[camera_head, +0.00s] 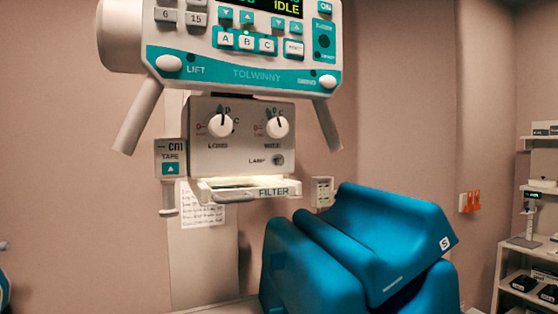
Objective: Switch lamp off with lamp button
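The lamp button (278,160) is a small round grey knob to the right of the word LAMP, on the lower face of the white collimator box (235,160). Two white dials (221,125) with dark pointers sit above it. A warm glow shows at the filter tray (250,188) just under the box, so the lamp looks lit. The button's face is small, and I cannot tell whether it is pressed in. My gripper is not in this view, and nothing visible touches the button.
A white and teal control panel (240,78) with two angled handles (138,115) hangs above the box. A large blue shape (385,240) marked S fills the lower right, below the box. Shelves (515,255) stand at the far right. The space before the button looks clear.

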